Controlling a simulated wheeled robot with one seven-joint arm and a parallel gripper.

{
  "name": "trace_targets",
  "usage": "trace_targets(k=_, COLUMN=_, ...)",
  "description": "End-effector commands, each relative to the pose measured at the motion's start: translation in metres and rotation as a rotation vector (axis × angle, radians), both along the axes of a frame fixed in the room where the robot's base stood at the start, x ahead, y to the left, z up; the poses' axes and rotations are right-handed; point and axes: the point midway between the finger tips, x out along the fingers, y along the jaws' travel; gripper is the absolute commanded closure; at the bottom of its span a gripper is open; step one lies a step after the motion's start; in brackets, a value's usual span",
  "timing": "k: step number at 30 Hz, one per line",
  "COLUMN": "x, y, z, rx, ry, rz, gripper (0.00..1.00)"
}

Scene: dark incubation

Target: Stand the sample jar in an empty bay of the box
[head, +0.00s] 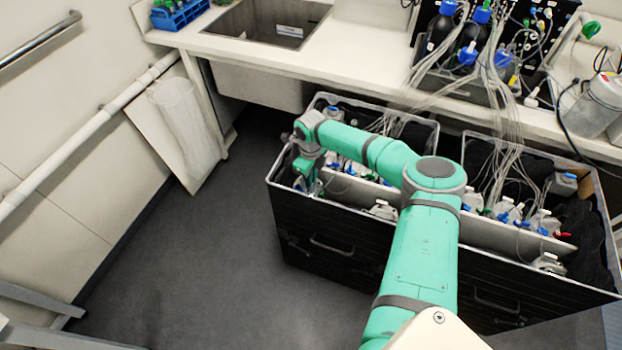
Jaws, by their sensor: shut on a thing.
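The black box (322,222) stands on the floor below the bench, with several capped, tubed jars in its bays. My arm reaches over it, and my gripper (311,184) points down inside the left end, close to the left wall. It is shut on the sample jar, which is small and mostly hidden by the gripper; its lower end is hard to make out. I cannot tell whether the jar touches the box floor. Another jar (382,209) stands in the front row, right of my gripper. My arm hides part of the box's middle.
Thin tubes (500,150) run from the box up to bottles (470,38) on the bench. A sink (268,25) and a blue rack (180,14) are at the back left. The dark floor (210,265) left of the box is clear.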

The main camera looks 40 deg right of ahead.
Motion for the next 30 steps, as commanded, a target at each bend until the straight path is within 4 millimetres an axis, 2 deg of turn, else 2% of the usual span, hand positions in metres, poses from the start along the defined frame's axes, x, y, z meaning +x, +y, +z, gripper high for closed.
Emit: trace_targets(k=30, x=0.001, y=0.0, z=-0.013, rx=0.0, ry=-0.002, rz=0.0, gripper=1.0)
